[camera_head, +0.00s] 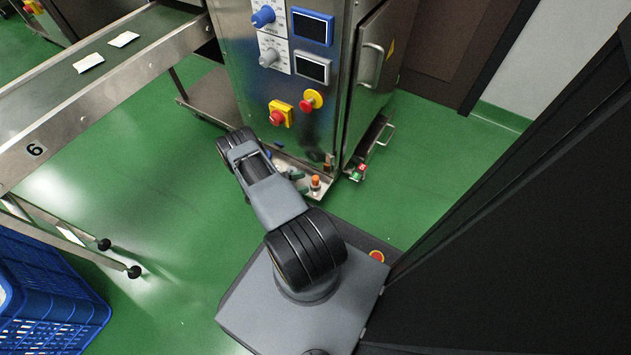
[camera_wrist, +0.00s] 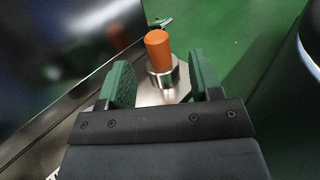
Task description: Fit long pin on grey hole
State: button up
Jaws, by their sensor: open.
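An orange cylinder (camera_wrist: 158,50) stands upright in a round grey metal collar (camera_wrist: 163,76) in the wrist view. I cannot tell whether it is the long pin or whether the collar is the grey hole. In the head view the orange top (camera_head: 315,181) shows on the metal tray at the machine's foot. My gripper (camera_wrist: 160,82) is open. Its two green fingers are to the left and right of the collar, apart from it, with nothing held. In the head view my arm covers part of the tray and most of my gripper.
A steel machine (camera_head: 300,90) with knobs and red stop buttons stands behind the tray (camera_head: 323,191). A small red and green item (camera_head: 359,172) is right of it. A conveyor (camera_head: 110,70) and a blue crate (camera_head: 50,300) are at left.

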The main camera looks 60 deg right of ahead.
aim_at(312, 181)
jog(key=x, duration=0.1)
jog(key=b+x, duration=0.1)
jog(key=x, duration=0.1)
jog(key=b+x, duration=0.1)
jog(key=x, duration=0.1)
jog(key=shift+f, duration=0.3)
jog(key=shift+s+d+r, duration=0.1)
jog(key=shift+s+d, duration=0.05)
jog(key=shift+d, duration=0.15)
jog(key=shift+c, duration=0.4)
jog(key=c, duration=0.9)
